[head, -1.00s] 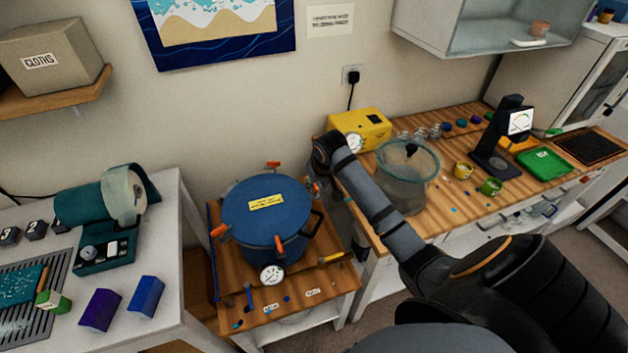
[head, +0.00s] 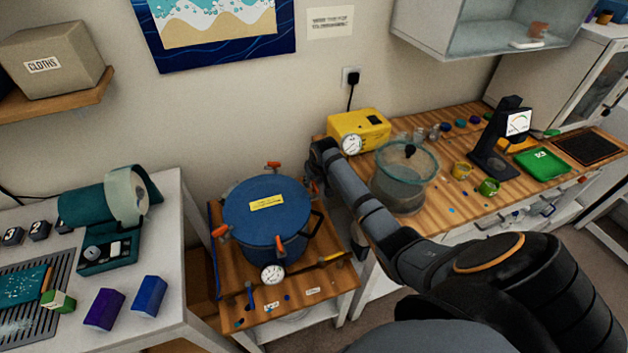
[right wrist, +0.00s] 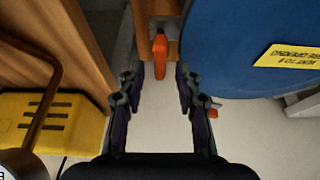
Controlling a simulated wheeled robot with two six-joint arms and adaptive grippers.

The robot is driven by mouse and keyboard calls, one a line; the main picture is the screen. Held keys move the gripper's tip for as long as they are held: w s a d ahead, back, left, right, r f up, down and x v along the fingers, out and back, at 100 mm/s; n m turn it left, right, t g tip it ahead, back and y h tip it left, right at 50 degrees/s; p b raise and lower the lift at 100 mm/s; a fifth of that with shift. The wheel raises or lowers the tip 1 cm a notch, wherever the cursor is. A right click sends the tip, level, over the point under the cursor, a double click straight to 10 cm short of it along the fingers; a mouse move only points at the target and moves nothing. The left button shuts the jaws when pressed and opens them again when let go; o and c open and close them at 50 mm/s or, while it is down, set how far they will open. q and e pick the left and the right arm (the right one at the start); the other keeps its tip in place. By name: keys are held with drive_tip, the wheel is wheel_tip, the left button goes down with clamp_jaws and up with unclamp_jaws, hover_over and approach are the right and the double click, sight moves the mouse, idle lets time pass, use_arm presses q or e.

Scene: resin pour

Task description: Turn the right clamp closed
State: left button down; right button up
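The blue pot (head: 268,215) with a yellow label stands on a small wooden-topped table, with orange-handled clamps around its rim. The right clamp (head: 313,188) is partly hidden by my right arm. My right gripper (head: 318,174) points down beside the pot's right rim. In the right wrist view my right gripper (right wrist: 159,76) is open, its two dark fingers apart. An orange clamp handle (right wrist: 160,57) lies lengthwise between and just beyond the fingertips, with no visible contact. The blue lid (right wrist: 235,50) fills the right side there. My left gripper is not in view.
A yellow pump box (head: 358,130) and a clear vessel (head: 404,180) stand on the bench close to my right arm. A pressure gauge (head: 272,274) is at the pot's front. The left table (head: 165,255) carries a green device and coloured blocks.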

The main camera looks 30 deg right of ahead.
clamp_jaws()
